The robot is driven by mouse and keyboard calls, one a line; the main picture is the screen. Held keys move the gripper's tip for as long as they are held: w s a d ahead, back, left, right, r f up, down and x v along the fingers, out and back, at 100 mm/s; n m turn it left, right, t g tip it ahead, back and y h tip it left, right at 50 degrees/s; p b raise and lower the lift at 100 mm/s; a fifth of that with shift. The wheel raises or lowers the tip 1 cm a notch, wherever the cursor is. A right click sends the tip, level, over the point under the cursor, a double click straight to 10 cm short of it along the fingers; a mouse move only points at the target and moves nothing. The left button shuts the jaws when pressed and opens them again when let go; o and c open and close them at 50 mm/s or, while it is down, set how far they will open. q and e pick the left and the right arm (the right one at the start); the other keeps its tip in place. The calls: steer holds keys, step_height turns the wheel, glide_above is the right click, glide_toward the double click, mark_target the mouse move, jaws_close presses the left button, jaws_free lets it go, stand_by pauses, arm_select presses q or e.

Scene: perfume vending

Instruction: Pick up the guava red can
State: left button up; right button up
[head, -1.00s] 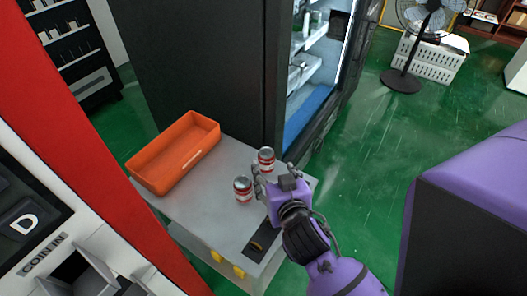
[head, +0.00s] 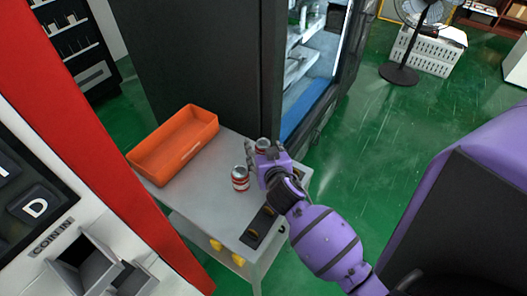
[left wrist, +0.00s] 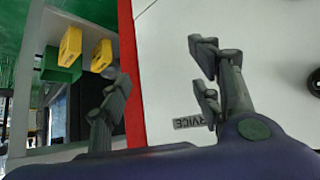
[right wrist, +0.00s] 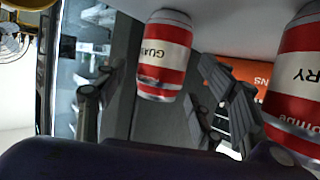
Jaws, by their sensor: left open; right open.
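The guava red can (right wrist: 165,55), a red and white can with part of "GUAVA" readable, shows in the right wrist view between and beyond my open right fingers (right wrist: 160,105). In the head view this can (head: 262,145) stands at the far side of the grey table, partly hidden by my right gripper (head: 258,162). A second red and white can (head: 240,179) stands left of the gripper; it also shows large at the right edge of the right wrist view (right wrist: 296,90). My left gripper (left wrist: 160,80) is open and empty.
An orange bin (head: 172,146) sits on the left of the grey table (head: 200,195). A dark cabinet with an open, lit interior stands behind. A red and white machine (head: 90,130) fills the left. Yellow items (head: 238,259) show under the table.

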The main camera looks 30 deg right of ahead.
steer(key=c, duration=1.4)
steer(key=shift+o, duration=0.2)
steer(key=shift+r, duration=0.1)
